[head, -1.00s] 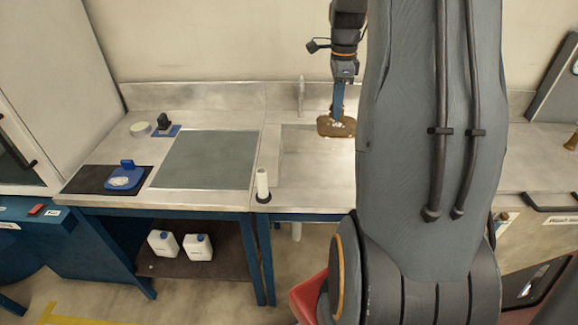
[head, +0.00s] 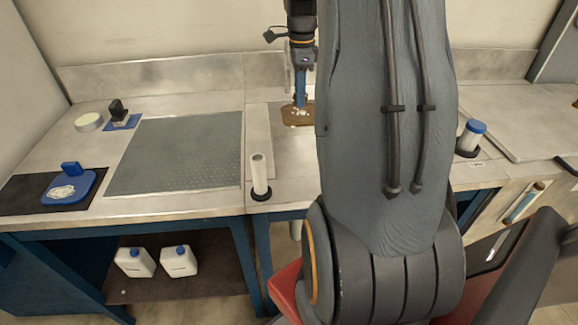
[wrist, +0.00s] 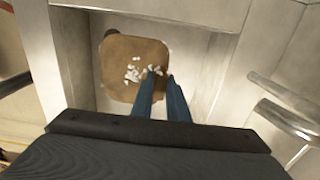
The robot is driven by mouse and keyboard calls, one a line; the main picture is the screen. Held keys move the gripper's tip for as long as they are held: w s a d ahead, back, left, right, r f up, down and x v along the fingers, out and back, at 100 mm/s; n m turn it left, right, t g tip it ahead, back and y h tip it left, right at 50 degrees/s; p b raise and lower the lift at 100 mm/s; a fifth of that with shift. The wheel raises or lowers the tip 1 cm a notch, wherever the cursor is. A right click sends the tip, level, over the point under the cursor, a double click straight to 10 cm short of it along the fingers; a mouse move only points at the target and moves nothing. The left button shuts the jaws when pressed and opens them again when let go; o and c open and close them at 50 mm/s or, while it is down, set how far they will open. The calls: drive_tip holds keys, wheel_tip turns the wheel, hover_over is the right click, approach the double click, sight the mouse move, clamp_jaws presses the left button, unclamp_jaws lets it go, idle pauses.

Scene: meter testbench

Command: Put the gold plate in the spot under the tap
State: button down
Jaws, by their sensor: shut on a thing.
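The gold plate (head: 290,119) is a flat brown-gold square with rounded corners and small white bits on top. My gripper (head: 300,101) is shut on it at one edge, with its blue fingers pointing down. In the wrist view the plate (wrist: 118,85) shows beyond my fingertips (wrist: 161,78), over a recessed pale metal basin (wrist: 205,100). I cannot tell whether the plate touches the basin floor. A metal bar (wrist: 284,120), possibly the tap, is at the right of the wrist view. My arm hides part of the plate and basin in the head view.
A white roll on a black base (head: 260,178) stands at the counter's front edge. A grey-green mat (head: 178,152), a blue scale-like device (head: 68,188) and a tape-like ring (head: 89,122) lie to the left. A blue-capped container (head: 470,138) stands to the right.

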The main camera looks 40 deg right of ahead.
drive_tip(key=f+b, duration=0.1)
drive_tip(key=f, duration=0.5)
drive_tip(key=w+f+b, duration=0.1)
drive_tip(key=f, duration=0.6)
drive_tip(key=w+f+b, duration=0.1)
drive_tip(key=f, duration=0.6)
drive_tip(key=shift+w+f+b, duration=0.1)
drive_tip(key=shift+b, duration=0.2)
drive_tip(key=shift+w+d+f, duration=0.1)
drive_tip(key=shift+w+d, duration=0.05)
drive_tip(key=shift+w, duration=0.05)
drive_tip(key=w+d, duration=0.1)
drive_tip(key=w+p, duration=0.1)
drive_tip(key=w, duration=0.1)
drive_tip(key=shift+d, duration=0.4)
drive_tip(key=shift+f+p, duration=0.3)
drive_tip(key=shift+f, duration=0.3)
drive_tip(key=shift+w+f, duration=0.1)
drive_tip(key=shift+f, duration=0.05)
drive_tip(key=c, duration=1.7)
unclamp_jaws()
drive_tip(key=shift+r+b, duration=0.75)
drive_tip(key=shift+r, duration=3.15)
